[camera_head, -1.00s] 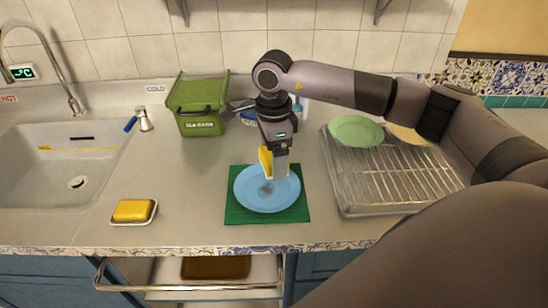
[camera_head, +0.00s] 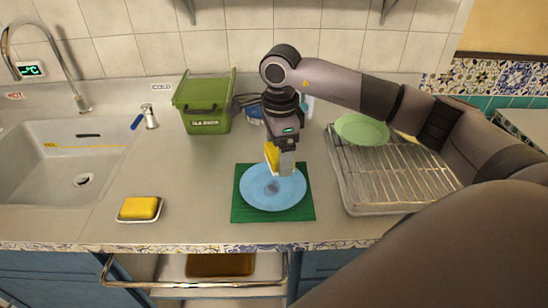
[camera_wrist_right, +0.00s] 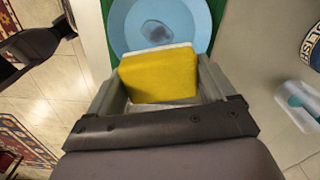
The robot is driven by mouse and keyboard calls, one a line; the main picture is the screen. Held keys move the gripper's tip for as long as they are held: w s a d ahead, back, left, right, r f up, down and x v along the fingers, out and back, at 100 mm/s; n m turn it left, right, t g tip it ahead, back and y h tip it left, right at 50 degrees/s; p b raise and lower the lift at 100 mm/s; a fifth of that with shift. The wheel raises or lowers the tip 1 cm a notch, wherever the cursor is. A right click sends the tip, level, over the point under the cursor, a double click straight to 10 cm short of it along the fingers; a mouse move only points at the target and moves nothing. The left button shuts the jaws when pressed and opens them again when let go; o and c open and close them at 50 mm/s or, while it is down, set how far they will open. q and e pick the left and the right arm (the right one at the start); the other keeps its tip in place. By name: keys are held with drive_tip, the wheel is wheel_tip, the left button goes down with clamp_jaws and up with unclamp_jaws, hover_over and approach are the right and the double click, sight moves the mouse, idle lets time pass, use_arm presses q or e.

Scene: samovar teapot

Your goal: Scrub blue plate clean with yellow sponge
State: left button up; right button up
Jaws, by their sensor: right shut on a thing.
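A blue plate (camera_head: 285,199) lies on a green mat (camera_head: 240,212) on the counter. A dark grey smudge shows near the plate's middle, and it also shows in the right wrist view on the plate (camera_wrist_right: 125,25). My right gripper (camera_head: 282,166) is shut on the yellow sponge (camera_head: 271,157), at the plate's far side. In the right wrist view the sponge (camera_wrist_right: 160,74) sits between the fingers, its pale edge towards the plate. I cannot tell whether the sponge touches the plate.
A drying rack (camera_head: 385,185) holding a green plate (camera_head: 361,129) stands on the right. A green bin (camera_head: 203,105) stands behind. A yellow block in a dish (camera_head: 139,208) lies left, beside the sink (camera_head: 45,185). Counter between dish and mat is clear.

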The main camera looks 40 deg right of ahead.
use_arm(q)
drive_tip(key=shift+w+a+f, duration=0.15)
drive_tip(key=shift+a+f, duration=0.1)
drive_tip(key=shift+a, duration=0.25)
use_arm(e)
drive_tip(key=shift+s+d+f, duration=0.1)
drive_tip(key=shift+d, duration=0.1)
